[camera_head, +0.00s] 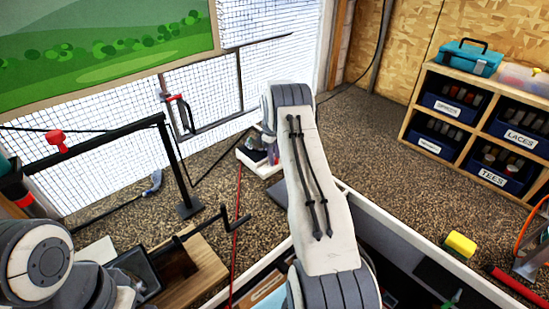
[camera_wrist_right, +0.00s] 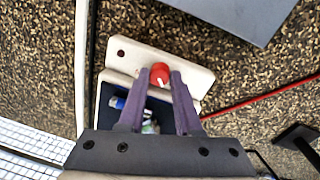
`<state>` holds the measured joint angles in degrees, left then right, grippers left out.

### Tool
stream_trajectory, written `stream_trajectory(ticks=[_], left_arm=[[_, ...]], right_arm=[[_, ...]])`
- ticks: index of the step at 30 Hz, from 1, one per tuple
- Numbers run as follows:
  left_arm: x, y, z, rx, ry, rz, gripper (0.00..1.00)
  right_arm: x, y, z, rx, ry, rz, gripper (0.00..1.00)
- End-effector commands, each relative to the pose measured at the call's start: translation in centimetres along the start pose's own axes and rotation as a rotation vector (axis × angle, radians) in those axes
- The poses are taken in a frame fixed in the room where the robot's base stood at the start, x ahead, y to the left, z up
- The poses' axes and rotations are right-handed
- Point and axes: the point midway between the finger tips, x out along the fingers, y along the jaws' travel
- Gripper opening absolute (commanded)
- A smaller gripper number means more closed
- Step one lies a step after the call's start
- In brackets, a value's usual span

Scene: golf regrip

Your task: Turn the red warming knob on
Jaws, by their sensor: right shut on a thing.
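The red warming knob (camera_wrist_right: 160,73) sits on a white box (camera_wrist_right: 125,57) in the right wrist view. A small white mark shows on its lower right. My right gripper (camera_wrist_right: 160,78) has its two purple-grey fingers on either side of the knob and is shut on it.
The box's open dark compartment holds small items (camera_wrist_right: 148,122) below the knob. A black rail stand (camera_head: 175,165) is to the left. A wooden shelf (camera_head: 408,122) with blue bins stands at the right.

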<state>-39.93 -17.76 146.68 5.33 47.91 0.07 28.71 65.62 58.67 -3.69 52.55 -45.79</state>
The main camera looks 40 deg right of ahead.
Motion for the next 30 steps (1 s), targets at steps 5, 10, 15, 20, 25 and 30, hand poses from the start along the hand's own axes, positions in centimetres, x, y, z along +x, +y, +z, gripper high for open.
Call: stream_trajectory(ticks=[5,10,15,20,25,30], left_arm=[[1.2,-0.1,0.1,-0.002,0.000,0.000,1.00],[2.2,-0.2,0.1,-0.002,0.000,0.000,1.00],[3.0,-0.2,0.2,-0.001,0.000,0.000,1.00],[3.5,-0.2,0.2,0.000,0.000,0.000,1.00],[3.8,-0.3,0.2,0.000,0.000,0.000,1.00],[4.0,-0.3,0.2,0.000,0.000,0.000,1.00]], right_arm=[[0.2,0.1,-0.1,0.103,-0.006,0.004,0.00],[0.2,0.1,-0.2,0.250,-0.017,0.003,0.00],[0.1,0.2,-0.2,0.410,-0.028,0.004,0.00],[0.0,0.2,-0.2,0.556,-0.039,0.004,0.00],[0.0,0.3,-0.2,0.690,-0.049,0.004,0.00],[-0.1,0.3,-0.2,0.795,-0.057,0.004,0.00]])
